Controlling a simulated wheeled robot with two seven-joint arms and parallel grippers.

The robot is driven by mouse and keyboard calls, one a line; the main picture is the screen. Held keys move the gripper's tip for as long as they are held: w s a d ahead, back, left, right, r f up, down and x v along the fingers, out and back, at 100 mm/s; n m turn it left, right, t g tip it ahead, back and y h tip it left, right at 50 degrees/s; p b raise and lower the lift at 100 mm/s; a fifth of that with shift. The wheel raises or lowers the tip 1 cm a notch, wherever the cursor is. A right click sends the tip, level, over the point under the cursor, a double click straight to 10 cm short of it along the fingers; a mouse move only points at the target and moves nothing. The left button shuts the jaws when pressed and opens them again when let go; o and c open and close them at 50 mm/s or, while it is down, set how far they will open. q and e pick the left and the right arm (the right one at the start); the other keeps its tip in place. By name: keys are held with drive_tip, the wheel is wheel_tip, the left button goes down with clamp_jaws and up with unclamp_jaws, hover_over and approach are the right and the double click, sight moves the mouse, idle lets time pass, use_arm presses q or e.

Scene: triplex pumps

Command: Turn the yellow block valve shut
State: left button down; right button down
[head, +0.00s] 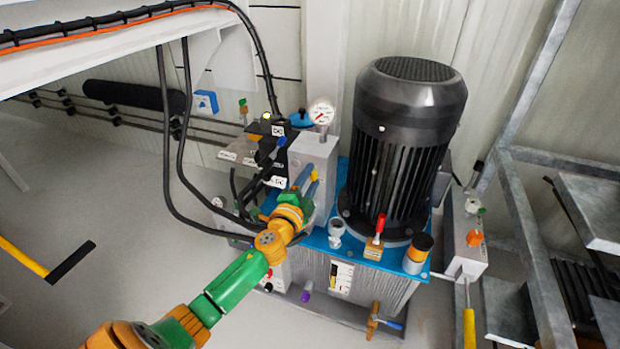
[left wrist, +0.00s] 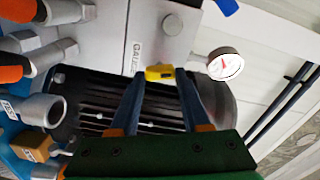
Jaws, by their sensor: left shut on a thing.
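In the head view my left gripper (head: 308,178) reaches the front of the grey block, left of the black motor. The handle is largely hidden there by the fingers. My right gripper is in neither view.
A pressure gauge (head: 322,112) stands on top of the block. The large black motor (head: 402,150) stands on the blue tank top, close to my gripper. A red-handled valve (head: 379,228) and black hoses are nearby.

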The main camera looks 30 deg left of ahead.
use_arm(q)
drive_tip(key=shift+f+m, duration=0.1)
drive_tip(key=shift+m, duration=1.6)
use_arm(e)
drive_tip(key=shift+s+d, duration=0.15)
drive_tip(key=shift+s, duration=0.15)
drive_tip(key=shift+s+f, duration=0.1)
use_arm(q)
drive_tip(key=shift+c, duration=1.8)
unclamp_jaws()
drive_tip(key=shift+s+d+p, duration=0.15)
drive_tip(key=shift+s+p, duration=0.15)
drive_tip(key=shift+s, duration=0.1)
drive_tip(key=v, duration=0.6)
drive_tip(key=shift+p, duration=0.35)
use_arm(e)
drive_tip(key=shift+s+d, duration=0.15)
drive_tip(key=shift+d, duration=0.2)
